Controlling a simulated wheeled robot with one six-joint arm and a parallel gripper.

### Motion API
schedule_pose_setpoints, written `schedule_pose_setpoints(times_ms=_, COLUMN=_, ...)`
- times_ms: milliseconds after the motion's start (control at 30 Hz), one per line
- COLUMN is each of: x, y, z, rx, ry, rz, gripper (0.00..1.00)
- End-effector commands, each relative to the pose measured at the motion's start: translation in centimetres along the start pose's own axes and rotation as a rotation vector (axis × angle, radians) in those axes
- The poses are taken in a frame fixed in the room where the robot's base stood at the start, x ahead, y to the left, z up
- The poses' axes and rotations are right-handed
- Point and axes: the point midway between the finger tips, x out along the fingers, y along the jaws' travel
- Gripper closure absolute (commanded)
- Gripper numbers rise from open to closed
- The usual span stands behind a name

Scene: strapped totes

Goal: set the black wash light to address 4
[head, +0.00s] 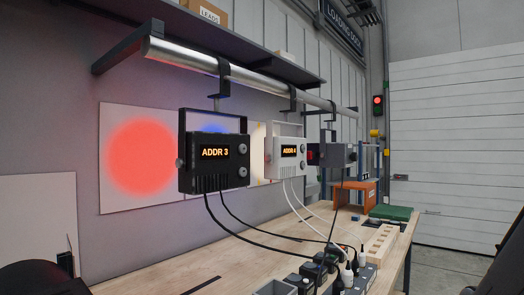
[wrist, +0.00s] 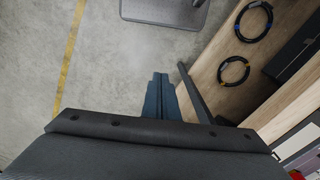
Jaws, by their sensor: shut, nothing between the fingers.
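The black wash light (head: 213,180) hangs from the silver rail in the head view. Its display (head: 215,152) reads ADDR 3 in orange. Two round buttons or knobs (head: 243,162) sit one above the other right of the display. My gripper (wrist: 160,76) shows in the wrist view as two blue-grey fingers side by side, shut and empty, over the floor beside the bench. The fingers are not seen in the head view, and the black light is not in the wrist view, so they are apart.
A white light (head: 287,157) reading ADDR 4 and a dark grey light (head: 338,156) hang farther along the rail (head: 190,57). Black cables hang from the black light to the bench (head: 185,262). Coiled cables (wrist: 234,71) lie on wood in the wrist view.

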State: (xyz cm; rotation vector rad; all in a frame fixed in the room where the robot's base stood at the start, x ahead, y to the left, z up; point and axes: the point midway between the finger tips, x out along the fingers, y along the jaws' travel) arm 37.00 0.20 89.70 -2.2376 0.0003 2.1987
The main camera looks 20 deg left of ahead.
Motion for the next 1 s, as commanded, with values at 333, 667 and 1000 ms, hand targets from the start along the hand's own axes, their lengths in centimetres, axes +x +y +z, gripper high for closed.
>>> schedule_pose_setpoints(times_ms=333, x=0.0, y=0.0, z=0.0, rx=0.0, ry=0.0, rz=0.0, gripper=1.0)
schedule_pose_setpoints(times_ms=667, x=-2.7, y=-3.3, z=-7.6, rx=-0.243, ry=0.267, rz=0.006, gripper=1.0)
schedule_pose_setpoints(times_ms=1000, x=-14.6, y=-14.1, z=-21.6, rx=-0.752, ry=0.909, rz=0.139, gripper=1.0)
